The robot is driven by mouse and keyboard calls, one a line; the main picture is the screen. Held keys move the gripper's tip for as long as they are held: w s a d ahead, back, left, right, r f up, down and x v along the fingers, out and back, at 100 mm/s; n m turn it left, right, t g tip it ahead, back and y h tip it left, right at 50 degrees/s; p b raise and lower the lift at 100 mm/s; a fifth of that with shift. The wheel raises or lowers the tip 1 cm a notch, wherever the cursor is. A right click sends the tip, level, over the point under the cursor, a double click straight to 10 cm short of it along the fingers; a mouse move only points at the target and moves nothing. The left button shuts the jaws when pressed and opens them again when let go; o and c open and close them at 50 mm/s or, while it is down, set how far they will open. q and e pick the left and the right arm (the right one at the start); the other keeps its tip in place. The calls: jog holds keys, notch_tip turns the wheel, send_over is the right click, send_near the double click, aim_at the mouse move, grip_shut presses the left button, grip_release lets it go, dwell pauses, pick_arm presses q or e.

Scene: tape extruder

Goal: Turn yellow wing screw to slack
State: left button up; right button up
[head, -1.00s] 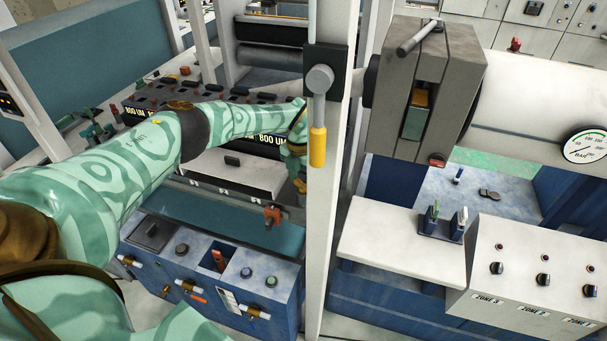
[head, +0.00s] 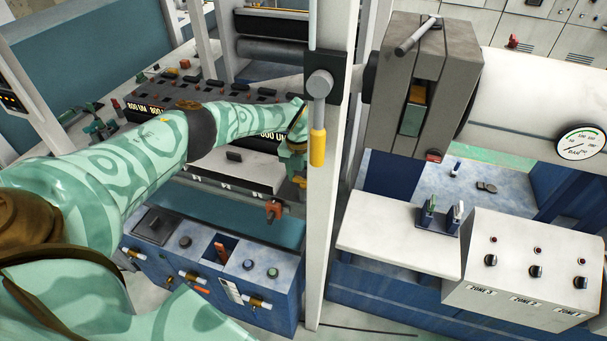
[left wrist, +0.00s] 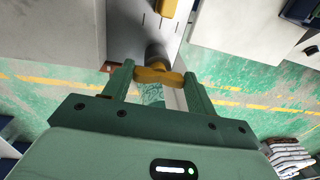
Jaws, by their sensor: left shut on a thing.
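The yellow wing screw (left wrist: 158,76) sits on a dark round shaft at the end of a grey metal part in the left wrist view. My left gripper (left wrist: 159,79) is shut on it, with one finger at each end of its wings. In the head view, my left gripper (head: 298,165) is at the left edge of the white post, which partly hides it. Only a small yellow bit of the wing screw (head: 299,181) shows there below the gripper. My right gripper is not in view.
The white post (head: 330,230) stands close to the right of my left gripper, with a yellow-handled lever (head: 318,148) on it. An orange-red screw (head: 273,210) is just below left. A blue control box (head: 215,275) stands below. A white ledge (head: 390,240) is to the right.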

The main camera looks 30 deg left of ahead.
pick_arm(q)
jog(key=shift+w+r, duration=0.1)
jog(key=shift+w, duration=0.05)
jog(key=o, duration=1)
notch_tip(320, 180, up, 16)
jog(key=a+p, duration=0.1)
jog(key=shift+s+a+p, duration=0.2)
jog(key=shift+s+p, duration=0.05)
jog(key=shift+p, duration=0.1)
